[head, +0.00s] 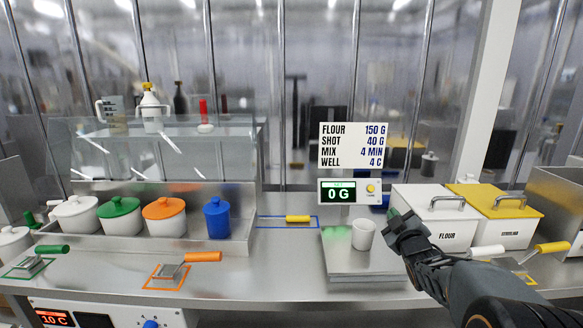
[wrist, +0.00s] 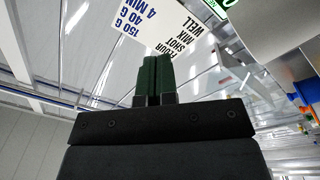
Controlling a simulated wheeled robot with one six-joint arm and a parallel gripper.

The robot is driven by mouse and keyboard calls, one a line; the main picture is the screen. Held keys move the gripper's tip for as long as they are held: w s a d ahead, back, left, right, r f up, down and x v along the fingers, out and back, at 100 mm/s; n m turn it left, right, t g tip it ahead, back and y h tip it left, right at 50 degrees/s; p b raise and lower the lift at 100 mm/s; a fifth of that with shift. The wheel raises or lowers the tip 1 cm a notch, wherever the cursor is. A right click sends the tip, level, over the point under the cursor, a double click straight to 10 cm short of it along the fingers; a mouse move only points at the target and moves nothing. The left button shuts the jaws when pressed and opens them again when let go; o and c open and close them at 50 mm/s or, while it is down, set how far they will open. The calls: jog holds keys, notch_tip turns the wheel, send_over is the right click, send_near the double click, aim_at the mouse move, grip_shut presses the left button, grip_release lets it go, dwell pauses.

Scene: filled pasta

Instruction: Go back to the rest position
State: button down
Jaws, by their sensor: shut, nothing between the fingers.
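My gripper (head: 393,216) is in the head view, to the right of the scale and in front of the white flour bin (head: 440,222). In the wrist view its two dark green fingers (wrist: 153,78) are together with nothing between them. The arm comes in from the lower right. A white cup (head: 363,234) stands upright on the scale plate (head: 365,264), a little left of my gripper and apart from it as far as I can tell. The scale display (head: 350,193) reads 0 G.
A yellow-lidded bin (head: 497,213) stands right of the flour bin. Lidded pots, orange (head: 164,217), green (head: 120,217) and white, and a blue container (head: 217,217) stand left. An orange-handled tool (head: 187,263) and a green-handled one (head: 43,257) lie on the counter. A recipe sign (head: 353,146) stands above the display.

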jog(key=s+a+f+m+g+p, duration=0.2)
jog(key=s+g, duration=0.3)
jog(key=s, duration=0.4)
jog(key=s+a+f+m+g+p, duration=0.1)
jog(key=s+a+m+g, duration=0.3)
jog(key=s, duration=0.5)
jog(key=s+a+f+m+g+p, duration=0.2)
jog(key=s+a+g, duration=0.3)
jog(key=s, duration=0.4)
jog(key=shift+s+a+f+m+g+p, duration=0.2)
jog(key=shift+f+m+g+p, duration=0.15)
jog(key=shift+m+g+p, duration=0.35)
